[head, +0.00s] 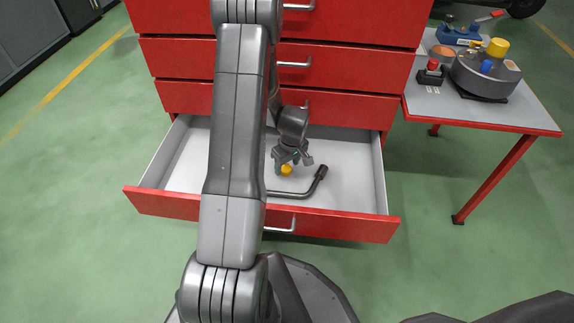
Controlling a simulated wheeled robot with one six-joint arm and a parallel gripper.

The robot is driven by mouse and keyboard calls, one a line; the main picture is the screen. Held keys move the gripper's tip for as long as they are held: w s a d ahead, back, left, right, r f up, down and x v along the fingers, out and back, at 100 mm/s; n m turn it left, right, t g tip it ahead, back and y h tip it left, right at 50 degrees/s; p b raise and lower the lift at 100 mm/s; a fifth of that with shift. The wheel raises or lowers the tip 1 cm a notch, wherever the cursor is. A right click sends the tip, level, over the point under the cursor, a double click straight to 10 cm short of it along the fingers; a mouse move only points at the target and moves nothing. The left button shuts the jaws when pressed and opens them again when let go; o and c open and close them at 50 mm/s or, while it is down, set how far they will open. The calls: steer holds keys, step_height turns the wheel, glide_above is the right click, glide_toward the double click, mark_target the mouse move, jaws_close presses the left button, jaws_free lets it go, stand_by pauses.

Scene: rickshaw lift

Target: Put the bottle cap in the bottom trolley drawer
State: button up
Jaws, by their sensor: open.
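The red trolley (345,70) stands ahead of me, and its bottom drawer (350,165) is pulled open towards me. A small yellow cap (287,169) shows in the drawer area, just below my gripper's fingers. My gripper (286,166) points down over the open drawer and is open. I cannot tell whether the cap rests on the drawer floor or touches a finger. My arm hides part of the drawer's left half.
A dark bent wrench (316,183) lies in the drawer near its front. A side table (530,112) at the right holds a grey round device (486,75) with a yellow knob (497,47), a red-button box (431,72) and a blue vise (458,36). Green floor lies clear on both sides.

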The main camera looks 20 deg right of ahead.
mark_target(290, 176)
step_height(290, 176, up, 10)
steer(key=s+p, duration=0.1)
steer(key=p, duration=0.2)
steer(key=shift+s+d+r+p, duration=0.2)
steer(key=shift+s+r+p, duration=0.05)
steer(key=shift+p, duration=0.05)
stand_by(0.9)
